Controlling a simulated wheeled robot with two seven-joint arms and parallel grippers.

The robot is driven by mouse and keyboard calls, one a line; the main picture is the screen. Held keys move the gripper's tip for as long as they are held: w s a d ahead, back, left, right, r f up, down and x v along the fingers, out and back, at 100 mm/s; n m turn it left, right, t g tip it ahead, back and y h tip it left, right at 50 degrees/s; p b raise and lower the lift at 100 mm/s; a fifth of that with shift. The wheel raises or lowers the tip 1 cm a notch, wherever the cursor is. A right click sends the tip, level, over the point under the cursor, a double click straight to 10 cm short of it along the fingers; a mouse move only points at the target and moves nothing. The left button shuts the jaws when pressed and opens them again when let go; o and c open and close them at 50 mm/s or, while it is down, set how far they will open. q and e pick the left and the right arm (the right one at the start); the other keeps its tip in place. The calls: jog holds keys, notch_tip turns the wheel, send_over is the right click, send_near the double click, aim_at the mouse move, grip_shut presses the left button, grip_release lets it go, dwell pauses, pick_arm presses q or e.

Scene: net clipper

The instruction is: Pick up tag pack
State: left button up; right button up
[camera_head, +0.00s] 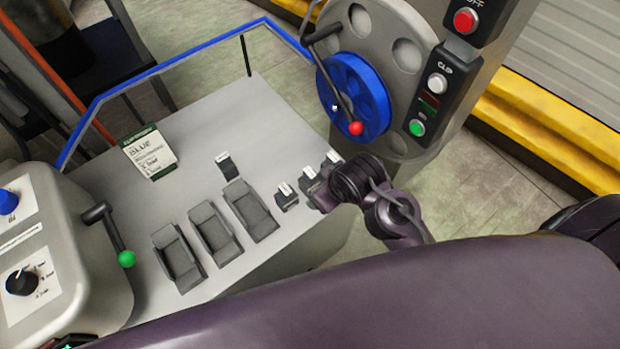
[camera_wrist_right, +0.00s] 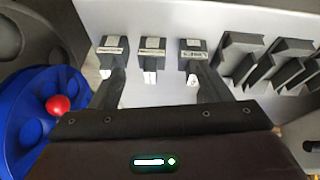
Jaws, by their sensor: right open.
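Three small dark packs with white labels stand in a row at the table's front right edge: a left one (camera_head: 286,196), a middle one (camera_head: 309,177) and a right one (camera_head: 333,158). A fourth dark pack (camera_head: 227,166) lies apart, further back on the table. My right gripper (camera_wrist_right: 162,74) is open and empty, its two fingers pointing at the row. The wrist view shows the row as a left pack (camera_wrist_right: 111,50), a middle pack (camera_wrist_right: 153,50) between the fingers, and a right pack (camera_wrist_right: 193,52) near the right finger's tip. Label text is too small to read. My left gripper is out of view.
Several empty dark slotted holders (camera_head: 213,232) stand left of the row. A blue wheel (camera_head: 355,98) with a red-knobbed crank is behind the row. A green-knobbed lever (camera_head: 126,259) is at left.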

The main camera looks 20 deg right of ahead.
jog(key=w+a+r+n, duration=0.1)
jog(key=a+n, duration=0.1)
jog(key=w+a+n+t+y, duration=0.1)
jog(key=w+a+n, duration=0.1)
jog(key=a, duration=0.1)
jog(key=w+a+r+n, duration=0.1)
jog(key=w+a, duration=0.1)
jog(key=shift+w+a+r+n+t+y, duration=0.1)
jog(key=shift+a+r+n+t+y, duration=0.2)
jog(key=shift+a+n+t+y, duration=0.1)
jog(key=w+a+r+n+y, duration=0.2)
jog(key=a+n+y, duration=0.2)
jog(key=a+n, duration=0.8)
jog(key=n+g+h, duration=0.6)
jog(key=n+h, duration=0.1)
jog(key=n, duration=1)
send_over(310, 172)
jog(key=f, duration=0.5)
jog(key=shift+w+d+f, duration=0.2)
jog(key=shift+d+f, duration=0.2)
jog(key=shift+f+b, duration=0.8)
jog(key=shift+f, duration=0.1)
jog(key=f+b, duration=0.1)
jog(key=f, duration=0.1)
jog(key=f+b, duration=0.3)
jog(key=b, duration=0.1)
jog(key=shift+s+a+f, duration=0.2)
jog(key=shift+a+f, duration=0.2)
jog(key=shift+r, duration=0.1)
